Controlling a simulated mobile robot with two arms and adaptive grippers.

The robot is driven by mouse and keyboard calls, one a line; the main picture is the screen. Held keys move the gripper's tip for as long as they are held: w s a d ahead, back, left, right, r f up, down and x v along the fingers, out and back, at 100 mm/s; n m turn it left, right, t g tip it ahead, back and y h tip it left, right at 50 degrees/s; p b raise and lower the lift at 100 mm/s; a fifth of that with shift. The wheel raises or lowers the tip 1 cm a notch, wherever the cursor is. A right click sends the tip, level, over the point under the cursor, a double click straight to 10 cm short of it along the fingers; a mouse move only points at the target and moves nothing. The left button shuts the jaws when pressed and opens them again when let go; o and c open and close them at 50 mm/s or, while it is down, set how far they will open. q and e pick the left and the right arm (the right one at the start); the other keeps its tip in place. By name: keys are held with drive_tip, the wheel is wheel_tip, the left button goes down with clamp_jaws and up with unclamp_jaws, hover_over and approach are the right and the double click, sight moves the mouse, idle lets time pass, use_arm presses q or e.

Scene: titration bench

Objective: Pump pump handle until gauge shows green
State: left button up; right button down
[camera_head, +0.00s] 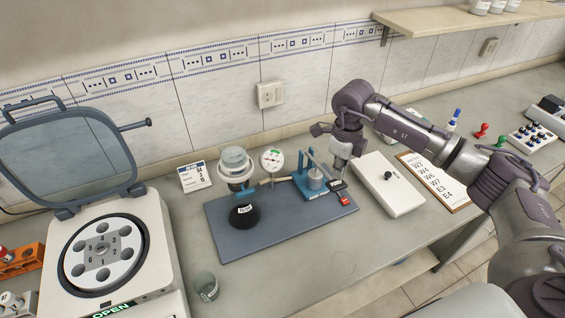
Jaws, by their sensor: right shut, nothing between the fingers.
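The blue pump (314,186) stands on the right part of a grey-blue mat (260,240). Its blue lever, the pump handle (313,158), slants down to the right toward my right gripper. The round white gauge (271,160) stands left of the pump and has some green on its dial; where its needle points is too small to read. My right gripper (340,174) points down just right of the pump. It is shut and empty, close to the handle's end; I cannot tell whether they touch. My left gripper is out of view.
A black-bottomed flask (244,213) stands on the mat. An open centrifuge (105,262) is at left and a glass beaker (206,287) is in front. A white box (388,186) and clipboard (437,180) lie right of the pump. The front bench is mostly clear.

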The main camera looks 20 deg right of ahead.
sight(337, 183)
drive_tip(key=shift+f, duration=0.15)
drive_tip(key=shift+f+b, duration=2.6)
drive_tip(key=shift+f, duration=0.35)
drive_tip(key=shift+r+p, duration=1.8)
drive_tip(key=shift+r, duration=1.3)
drive_tip(key=shift+f, duration=0.1)
